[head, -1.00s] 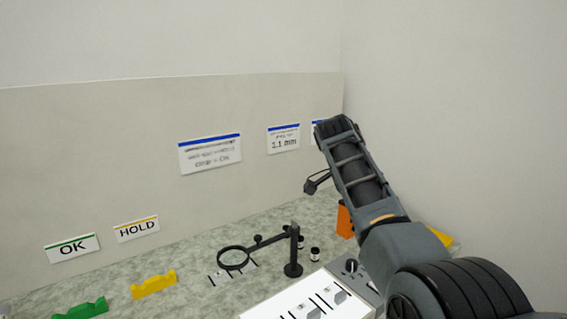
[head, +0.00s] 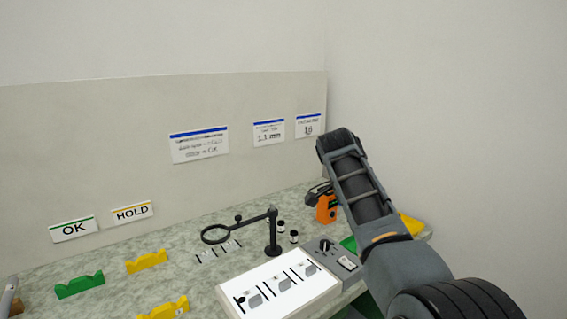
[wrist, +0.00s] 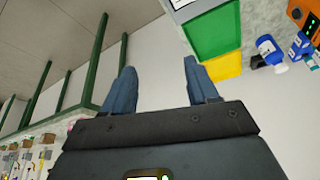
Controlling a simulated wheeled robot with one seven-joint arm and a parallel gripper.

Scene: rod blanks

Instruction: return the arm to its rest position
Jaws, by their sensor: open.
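My arm (head: 365,195) shows on the right of the head view, bent up over the right part of the bench. My gripper (wrist: 159,66) shows in the wrist view with its two blue-grey fingers wide apart. In the head view I cannot clearly make out the fingers.
The bench holds a lit white panel (head: 255,307) with dark rods, a magnifier on a stand (head: 273,238), green (head: 79,286) and yellow (head: 147,262) holders, and an orange item (head: 326,209) beside my arm. Walls stand behind and right.

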